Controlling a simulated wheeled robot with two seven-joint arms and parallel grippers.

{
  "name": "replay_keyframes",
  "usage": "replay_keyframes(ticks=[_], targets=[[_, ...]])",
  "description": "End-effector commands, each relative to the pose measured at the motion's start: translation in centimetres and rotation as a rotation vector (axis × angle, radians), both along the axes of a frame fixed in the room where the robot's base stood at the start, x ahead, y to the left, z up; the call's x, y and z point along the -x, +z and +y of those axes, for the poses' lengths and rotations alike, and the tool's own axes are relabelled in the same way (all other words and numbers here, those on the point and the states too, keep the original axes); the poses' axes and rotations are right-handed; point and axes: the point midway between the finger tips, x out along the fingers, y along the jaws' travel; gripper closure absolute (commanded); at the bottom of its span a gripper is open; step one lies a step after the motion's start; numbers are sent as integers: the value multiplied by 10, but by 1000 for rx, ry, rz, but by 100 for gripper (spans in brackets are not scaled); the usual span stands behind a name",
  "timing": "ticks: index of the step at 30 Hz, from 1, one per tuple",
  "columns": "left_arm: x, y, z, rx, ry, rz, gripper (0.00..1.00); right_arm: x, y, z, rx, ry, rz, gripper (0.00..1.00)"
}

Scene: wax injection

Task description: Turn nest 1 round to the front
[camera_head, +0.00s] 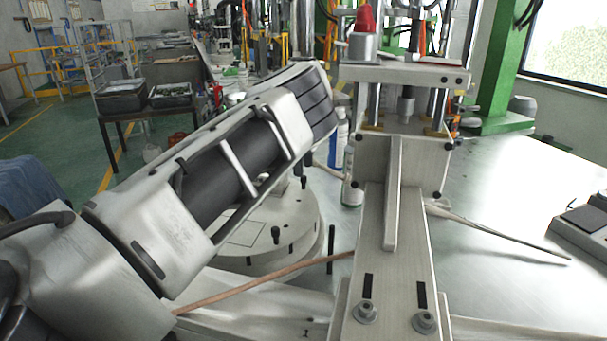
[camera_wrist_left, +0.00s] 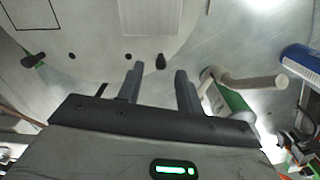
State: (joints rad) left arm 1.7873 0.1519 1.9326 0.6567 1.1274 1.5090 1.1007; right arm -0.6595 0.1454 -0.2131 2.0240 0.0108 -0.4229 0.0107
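The round pale turntable (camera_head: 300,225) lies below my left arm, partly covered by it. A square outline (camera_head: 245,232) and short black pegs (camera_head: 276,234) show on its top. I cannot read any nest number. My left arm crosses over the turntable from the left, and its fingers are hidden in the head view. In the left wrist view my left gripper (camera_wrist_left: 160,69) has its two black fingers apart, with nothing held. A black peg (camera_wrist_left: 161,62) appears between the fingertips; I cannot tell whether they touch it. The turntable also fills the upper left there (camera_wrist_left: 90,50). My right gripper is out of view.
The press frame (camera_head: 400,150) and its pale beam (camera_head: 410,235) stand right of the turntable. A green-and-white bottle (camera_head: 349,175) and a blue bottle (camera_head: 338,135) stand behind it. A thin rod (camera_head: 500,232) crosses the steel table, which has bare room at right (camera_head: 510,185).

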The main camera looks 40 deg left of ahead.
Motion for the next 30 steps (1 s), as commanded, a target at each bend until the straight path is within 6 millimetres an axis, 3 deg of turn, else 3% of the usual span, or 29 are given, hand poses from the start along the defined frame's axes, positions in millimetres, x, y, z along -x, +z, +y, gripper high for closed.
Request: replay_keyframes(ticks=[7,18,22,30], targets=[[0,-29,0,0,-1,0,64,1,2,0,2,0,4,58],[0,-35,0,0,0,-1,64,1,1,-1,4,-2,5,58],[0,-34,0,0,0,-1,100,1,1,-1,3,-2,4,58],[1,-34,3,0,8,0,100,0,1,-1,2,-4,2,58]])
